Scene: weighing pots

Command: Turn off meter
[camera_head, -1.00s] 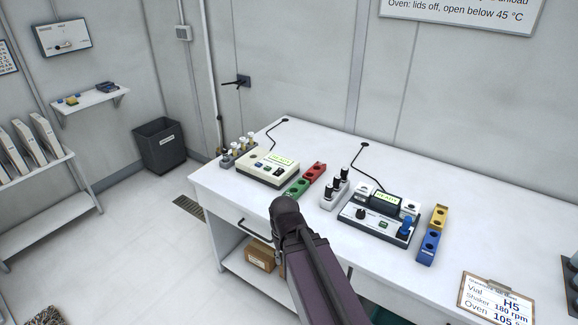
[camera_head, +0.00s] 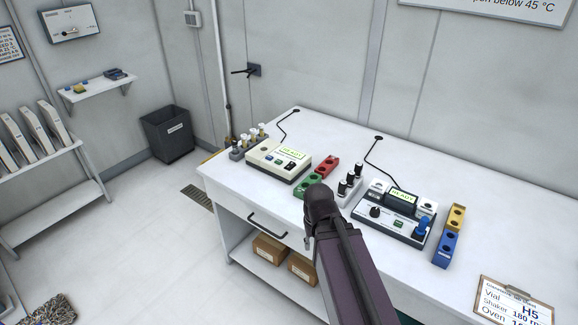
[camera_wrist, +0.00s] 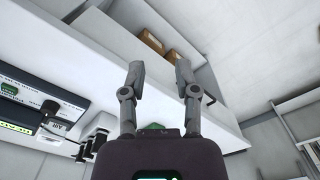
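Two devices with lit displays stand on the white bench; I cannot tell which one is the meter. The cream device (camera_head: 278,161) is at the left, with a lit green display and small dark and blue buttons. The dark-based device (camera_head: 394,216) is at the right, with a raised lit display, a black knob and a blue part at its right end. My gripper shows in the wrist view (camera_wrist: 160,80) with its two fingers wide apart and nothing between them. In the head view my arm reaches up in front of the bench; its fingers are hidden there.
Green (camera_head: 307,185) and red (camera_head: 327,167) blocks and a rack of black-capped vials (camera_head: 350,186) stand between the devices. Yellow (camera_head: 456,218) and blue (camera_head: 446,248) blocks are at the right. A clipboard (camera_head: 514,303) lies near the front. Boxes (camera_head: 269,249) sit under the bench.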

